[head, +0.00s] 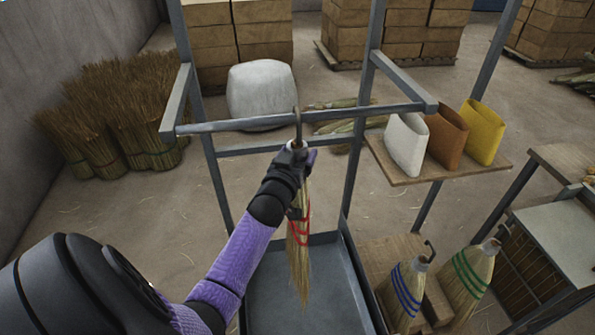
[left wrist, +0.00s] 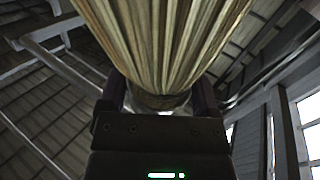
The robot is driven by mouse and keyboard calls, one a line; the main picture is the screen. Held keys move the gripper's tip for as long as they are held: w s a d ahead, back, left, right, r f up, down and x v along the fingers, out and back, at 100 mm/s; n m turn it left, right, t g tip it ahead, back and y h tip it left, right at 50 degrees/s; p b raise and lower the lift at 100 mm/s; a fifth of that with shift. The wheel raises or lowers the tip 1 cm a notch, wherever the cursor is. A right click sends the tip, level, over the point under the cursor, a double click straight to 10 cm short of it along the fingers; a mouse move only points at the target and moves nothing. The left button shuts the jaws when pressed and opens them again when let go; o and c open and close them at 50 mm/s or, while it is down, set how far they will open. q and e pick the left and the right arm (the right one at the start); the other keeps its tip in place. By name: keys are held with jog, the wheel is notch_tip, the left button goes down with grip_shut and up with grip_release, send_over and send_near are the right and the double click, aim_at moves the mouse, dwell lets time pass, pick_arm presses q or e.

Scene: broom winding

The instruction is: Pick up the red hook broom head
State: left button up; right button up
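The red hook broom head (head: 299,245) has pale straw, red bands and a metal hook at its top. It hangs upright in the head view, its hook over the front rail of the grey rack. My left gripper (head: 298,180) is at its upper part and hides much of it. In the left wrist view the straw (left wrist: 165,40) fans out large above the gripper. The two fingers of my left gripper (left wrist: 160,98) lie on either side of the narrow neck, with no clear gap, so it looks shut on it. My right gripper is not in view.
The grey rack rail (head: 240,124) crosses beside my wrist, above a grey tray (head: 290,310). Blue-banded (head: 403,290) and green-banded (head: 468,275) broom heads stand at the lower right. White, brown and yellow holders (head: 445,140) stand on a shelf. Straw bundles (head: 115,115) stand at left.

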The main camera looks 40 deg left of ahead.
pick_arm(q)
grip_shut()
jog(key=shift+r, duration=0.1)
